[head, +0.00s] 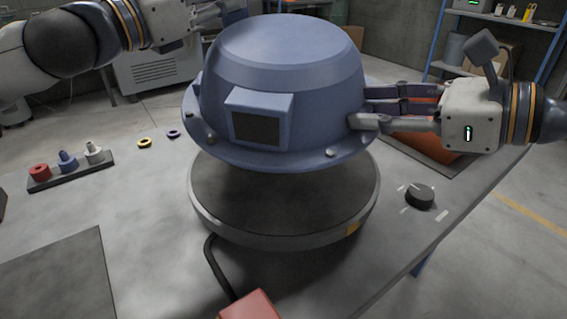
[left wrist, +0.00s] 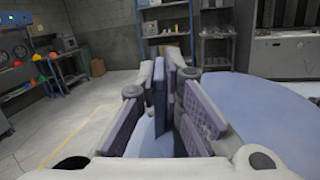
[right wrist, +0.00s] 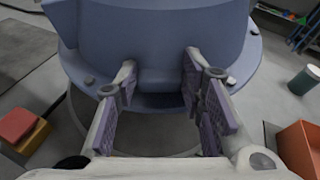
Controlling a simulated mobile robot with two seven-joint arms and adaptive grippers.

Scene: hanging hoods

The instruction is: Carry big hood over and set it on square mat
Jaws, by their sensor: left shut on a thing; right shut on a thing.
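The big hood (head: 280,70) is a blue dome with a wide bolted flange and a dark window in front. It hangs level just above a round grey base (head: 285,205), with a gap showing at the front. My right gripper (head: 372,106) is shut on the hood's right side; the right wrist view shows its fingers either side of a blue lug (right wrist: 165,82). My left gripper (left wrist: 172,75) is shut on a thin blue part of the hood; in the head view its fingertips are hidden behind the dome. The dark square mat (head: 60,280) lies bare at the front left.
A rack with red, blue and white pieces (head: 72,168) and two small rings (head: 145,142) lie on the left. A black knob (head: 420,196) and an orange bin (head: 435,143) are on the right. A red box (head: 250,306) with a cable is in front.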

